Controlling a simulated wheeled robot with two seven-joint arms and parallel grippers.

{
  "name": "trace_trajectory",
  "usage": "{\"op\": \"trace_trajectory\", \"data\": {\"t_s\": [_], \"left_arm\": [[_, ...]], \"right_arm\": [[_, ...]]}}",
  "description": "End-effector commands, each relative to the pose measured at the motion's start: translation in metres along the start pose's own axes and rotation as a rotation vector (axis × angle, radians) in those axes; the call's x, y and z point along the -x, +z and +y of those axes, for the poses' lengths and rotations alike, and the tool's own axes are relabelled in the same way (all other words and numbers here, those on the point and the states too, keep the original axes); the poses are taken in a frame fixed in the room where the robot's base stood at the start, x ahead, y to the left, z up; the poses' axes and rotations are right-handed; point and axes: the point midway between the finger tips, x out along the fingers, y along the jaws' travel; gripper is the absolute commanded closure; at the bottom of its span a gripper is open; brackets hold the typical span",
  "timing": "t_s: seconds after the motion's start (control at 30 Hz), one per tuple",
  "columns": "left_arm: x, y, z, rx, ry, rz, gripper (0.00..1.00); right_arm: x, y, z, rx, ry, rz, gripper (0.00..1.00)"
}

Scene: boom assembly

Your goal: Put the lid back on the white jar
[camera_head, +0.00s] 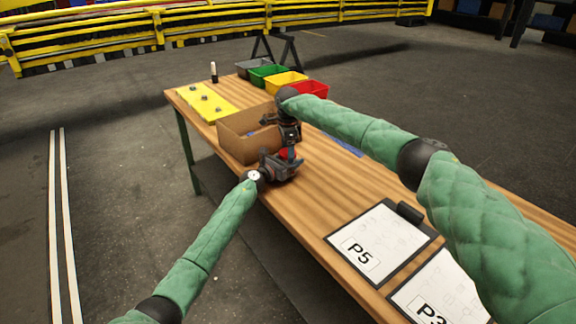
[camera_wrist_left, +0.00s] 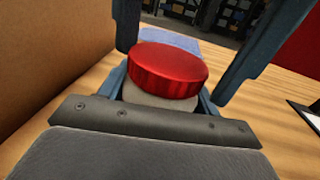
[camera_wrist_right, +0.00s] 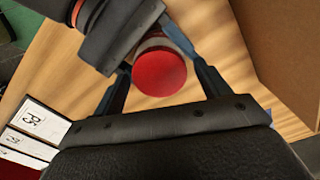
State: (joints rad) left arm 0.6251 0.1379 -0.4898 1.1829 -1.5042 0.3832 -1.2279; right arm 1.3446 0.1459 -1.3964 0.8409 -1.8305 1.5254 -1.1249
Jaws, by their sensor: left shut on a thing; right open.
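The red lid (camera_head: 287,154) shows between my two grippers beside the cardboard box. In the left wrist view the lid (camera_wrist_left: 168,70) sits on top of the pale jar body (camera_wrist_left: 158,99), most of which is hidden. My left gripper (camera_head: 284,166) comes in from the side and is shut on the white jar. My right gripper (camera_head: 289,146) is above it, pointing down, open. In the right wrist view the lid (camera_wrist_right: 158,74) lies between the spread blue fingers. I cannot tell whether the lid is fully seated.
The open cardboard box (camera_head: 240,138) stands close to the left. A yellow board (camera_head: 207,103) and colored bins (camera_head: 287,82) are at the far end. Clipboards P5 (camera_head: 378,240) and another (camera_head: 445,290) lie on the near part of the wooden table (camera_head: 310,205).

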Motion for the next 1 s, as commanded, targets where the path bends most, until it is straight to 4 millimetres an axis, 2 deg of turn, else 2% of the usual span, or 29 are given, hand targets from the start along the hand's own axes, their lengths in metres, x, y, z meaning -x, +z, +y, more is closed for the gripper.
{"op": "trace_trajectory", "data": {"t_s": [0.03,0.27,0.47,0.77,1.0], "left_arm": [[0.0,0.0001,0.0,0.0,0.0,0.0,1.0],[-0.0001,0.0001,-0.0002,0.0,0.0,0.0,1.0],[-0.0001,0.0001,-0.0006,0.0,-0.001,0.0,1.0],[-0.0002,0.0001,-0.001,0.0,-0.002,0.0,1.0],[-0.0003,0.0,-0.0013,0.0,-0.002,0.0,1.0]], "right_arm": [[0.0001,-0.0001,0.0,0.0,0.0,0.0,0.24],[0.0003,-0.0004,-0.0001,0.0,0.0,0.0,0.7],[0.0005,-0.0006,-0.0003,-0.016,-0.001,0.0,0.71],[0.0007,-0.0011,-0.0005,-0.255,-0.002,0.001,0.71],[0.0008,-0.0012,-0.0007,-0.287,-0.002,0.0,0.71]]}}
